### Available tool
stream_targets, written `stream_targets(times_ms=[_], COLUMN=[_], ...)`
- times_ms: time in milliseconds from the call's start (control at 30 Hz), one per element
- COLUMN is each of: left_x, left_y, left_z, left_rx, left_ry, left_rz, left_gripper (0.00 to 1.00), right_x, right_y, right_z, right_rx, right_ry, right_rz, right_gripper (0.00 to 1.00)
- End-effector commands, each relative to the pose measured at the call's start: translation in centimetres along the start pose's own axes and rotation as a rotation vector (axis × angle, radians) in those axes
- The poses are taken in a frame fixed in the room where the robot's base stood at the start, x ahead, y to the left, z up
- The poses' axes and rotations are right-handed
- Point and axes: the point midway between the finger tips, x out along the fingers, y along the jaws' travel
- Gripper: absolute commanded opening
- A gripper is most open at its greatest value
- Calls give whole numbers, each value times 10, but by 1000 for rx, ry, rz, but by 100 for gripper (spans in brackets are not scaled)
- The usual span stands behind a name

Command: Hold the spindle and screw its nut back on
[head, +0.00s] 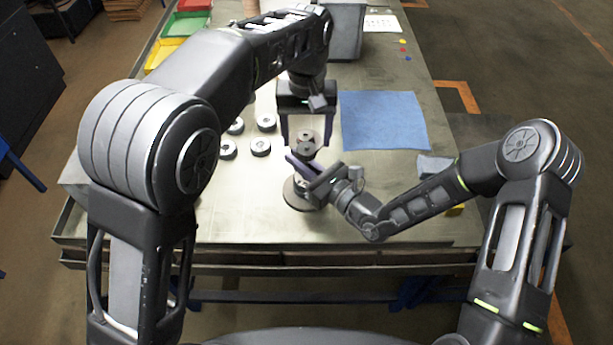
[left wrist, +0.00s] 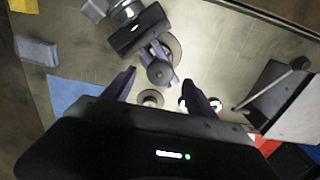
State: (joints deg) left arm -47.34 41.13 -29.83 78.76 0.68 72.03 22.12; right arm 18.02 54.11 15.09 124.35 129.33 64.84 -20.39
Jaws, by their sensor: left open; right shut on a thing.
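The spindle stands on a round grey base (head: 297,196) near the table's front, which also shows in the left wrist view (left wrist: 173,46). My right gripper (head: 303,168) is shut on the spindle from the right, above the base; it also shows in the left wrist view (left wrist: 165,62). A dark round piece with a central hole, apparently the nut (head: 306,147), sits at the spindle's top; it also shows in the left wrist view (left wrist: 160,73). I cannot tell how far it is seated. My left gripper (head: 306,145) points down, open, its fingers on either side of the nut, with gaps visible.
Several flap discs (head: 260,146) lie on the metal table (head: 240,215) left of the spindle. A blue cloth (head: 383,120) lies to the right, with a grey-blue block (head: 434,166) near the right edge. A grey bin (head: 347,30) and coloured trays (head: 183,25) stand at the back.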

Motion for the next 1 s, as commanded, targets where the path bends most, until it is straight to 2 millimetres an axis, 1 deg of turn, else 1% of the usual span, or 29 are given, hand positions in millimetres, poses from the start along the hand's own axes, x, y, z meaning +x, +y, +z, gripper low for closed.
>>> stream_targets(times_ms=[33, 100, 200, 300, 400, 600, 633, 700, 900, 933, 1000], left_x=[-9, -20, -33, -42, -45, -45, -45, -45, -45, -45, -45], left_y=[0, 0, 0, 0, 0, 0, 0, 0, 0, 0, 0], left_z=[-1, 0, 0, 0, 0, 0, 0, 0, 0, 0, 0], left_rx=[0, 1, 2, 1, 1, 1, 1, 1, 1, 1, 1], left_ry=[3, 3, 1, 0, 0, 0, 0, 0, 0, 0, 0], left_rz=[2, 2, 2, 1, 0, 0, 0, 0, 0, 0, 0], left_gripper=[66, 66, 66, 66, 66, 66, 66, 66, 66, 66, 66], right_x=[0, 0, 0, 0, 0, 0, 0, 0, 0, 0, 0], right_y=[0, 0, 0, 0, 0, 0, 0, 0, 0, 0, 0], right_z=[0, 0, 0, 0, 0, 0, 0, 0, 0, 0, 0], right_rx=[0, 0, 0, 0, 0, 0, 0, 0, 0, 0, 0], right_ry=[0, 0, 0, 0, 0, -1, -1, 0, 0, 0, 0], right_rz=[-1, -1, -1, -1, -1, -1, -1, -1, 0, 0, 0], right_gripper=[0, 0, 0, 0, 0, 0, 10, 16, 32, 34, 34])
